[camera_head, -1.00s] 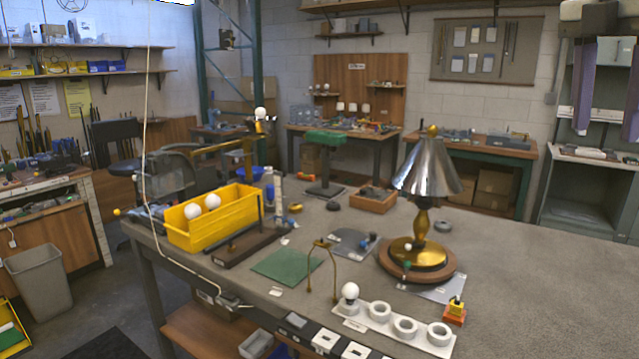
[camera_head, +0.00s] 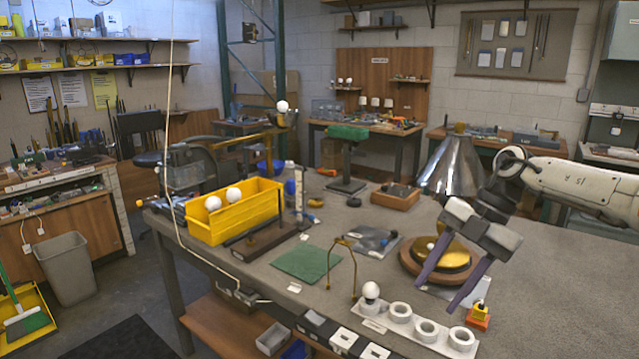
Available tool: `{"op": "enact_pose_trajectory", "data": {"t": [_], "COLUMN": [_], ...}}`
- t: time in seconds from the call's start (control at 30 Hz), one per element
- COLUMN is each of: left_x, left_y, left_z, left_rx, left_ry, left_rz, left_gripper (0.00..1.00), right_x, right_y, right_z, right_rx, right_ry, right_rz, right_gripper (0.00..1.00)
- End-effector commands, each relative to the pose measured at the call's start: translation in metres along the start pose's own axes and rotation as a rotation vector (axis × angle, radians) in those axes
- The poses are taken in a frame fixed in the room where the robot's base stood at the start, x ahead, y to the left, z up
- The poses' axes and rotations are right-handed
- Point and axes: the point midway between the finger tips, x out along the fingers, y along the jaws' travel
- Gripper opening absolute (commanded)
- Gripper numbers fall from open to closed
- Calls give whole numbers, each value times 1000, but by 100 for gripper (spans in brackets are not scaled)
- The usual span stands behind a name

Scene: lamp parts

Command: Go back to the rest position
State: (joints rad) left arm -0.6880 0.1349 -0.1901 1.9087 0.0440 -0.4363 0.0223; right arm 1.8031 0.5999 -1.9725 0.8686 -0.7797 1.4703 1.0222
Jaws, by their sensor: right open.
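My right gripper (camera_head: 449,276) comes in from the right with its two purple fingers spread apart and nothing between them. It hangs in front of the lamp and hides part of its shade and stem. The lamp has a silver cone shade (camera_head: 450,168) and a round brass and wood base (camera_head: 411,257) on the grey table. My left gripper is not in view.
A yellow bin (camera_head: 235,215) with two white bulbs stands at the left of the table (camera_head: 560,290). A white holder strip (camera_head: 425,330) with a bulb (camera_head: 371,290) lies at the front edge, near a brass wire stand (camera_head: 354,268). The table's right part is clear.

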Motion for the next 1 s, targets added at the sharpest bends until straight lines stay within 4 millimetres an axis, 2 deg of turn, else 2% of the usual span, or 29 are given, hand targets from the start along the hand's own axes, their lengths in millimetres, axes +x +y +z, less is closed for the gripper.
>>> {"op": "enact_pose_trajectory", "data": {"t": [0.03, 0.1, 0.2, 0.3, 0.4, 0.53, 0.67, 0.77, 0.87, 0.97, 1.0], "left_x": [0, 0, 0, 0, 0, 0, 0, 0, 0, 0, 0], "left_y": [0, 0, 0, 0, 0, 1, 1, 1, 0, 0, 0], "left_z": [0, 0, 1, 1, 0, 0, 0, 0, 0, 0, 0], "left_rx": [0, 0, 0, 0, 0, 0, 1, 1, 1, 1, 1], "left_ry": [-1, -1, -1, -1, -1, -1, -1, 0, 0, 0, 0], "left_rz": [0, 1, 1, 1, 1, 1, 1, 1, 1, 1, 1], "left_gripper": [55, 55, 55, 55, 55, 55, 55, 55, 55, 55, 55], "right_x": [41, 89, 147, 189, 219, 243, 259, 269, 281, 293, 299], "right_y": [6, 17, 31, 41, 47, 51, 44, 28, 2, -37, -56], "right_z": [-13, -35, -71, -105, -132, -151, -150, -135, -114, -88, -78], "right_rx": [-33, -76, -102, -88, -34, 91, 264, 421, 590, 764, 834], "right_ry": [79, 181, 321, 439, 530, 597, 606, 570, 502, 406, 360], "right_rz": [32, 105, 233, 375, 522, 712, 878, 983, 1058, 1100, 1106], "right_gripper": [45, 45, 45, 45, 45, 45, 45, 45, 45, 45, 45]}}
